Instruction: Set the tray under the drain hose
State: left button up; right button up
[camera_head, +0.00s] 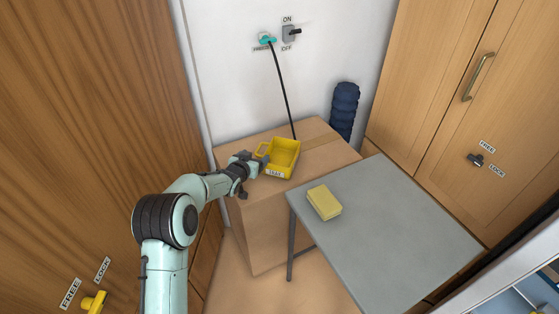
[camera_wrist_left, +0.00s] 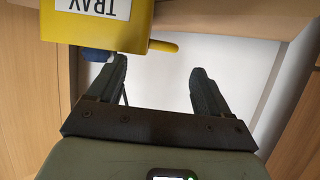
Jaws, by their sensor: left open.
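The yellow tray (camera_head: 281,174) sits on top of a large cardboard box (camera_head: 325,160), its label facing the front. It also shows upside down at the upper left of the left wrist view (camera_wrist_left: 60,28), with its yellow handle (camera_wrist_left: 165,46) sticking out. The dark drain hose (camera_head: 281,85) hangs from a teal fitting (camera_head: 266,38) on the wall, and its lower end is at the back of the box, behind the tray. My left gripper (camera_head: 262,162) is open and empty at the tray's left side, near the handle. Its fingers (camera_wrist_left: 160,82) have a gap between them. My right gripper is not in view.
A grey table (camera_head: 395,220) with a yellow sponge (camera_head: 324,202) stands at the front right of the box. A dark blue roll (camera_head: 343,110) stands at the back wall. Wooden cabinets (camera_head: 430,80) close in the right, and a wooden panel (camera_head: 95,110) the left.

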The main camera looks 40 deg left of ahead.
aim_at(258, 155)
pick_arm(q)
jog(key=x, duration=0.4)
jog(key=shift+f+b, duration=0.1)
jog(key=shift+b, duration=0.3)
jog(key=shift+w+a+f, duration=0.15)
jog(key=shift+w, duration=0.5)
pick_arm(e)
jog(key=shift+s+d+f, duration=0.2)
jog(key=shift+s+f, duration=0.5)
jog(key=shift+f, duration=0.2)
pick_arm(q)
jog(key=c, duration=1.2)
jog(key=shift+r, duration=0.5)
jog(key=shift+c, duration=0.2)
notch_tip(258, 155, up, 4)
jog(key=shift+r+p, duration=0.15)
jog(key=shift+p, duration=0.55)
notch_tip(258, 155, up, 15)
jog(key=p, duration=0.5)
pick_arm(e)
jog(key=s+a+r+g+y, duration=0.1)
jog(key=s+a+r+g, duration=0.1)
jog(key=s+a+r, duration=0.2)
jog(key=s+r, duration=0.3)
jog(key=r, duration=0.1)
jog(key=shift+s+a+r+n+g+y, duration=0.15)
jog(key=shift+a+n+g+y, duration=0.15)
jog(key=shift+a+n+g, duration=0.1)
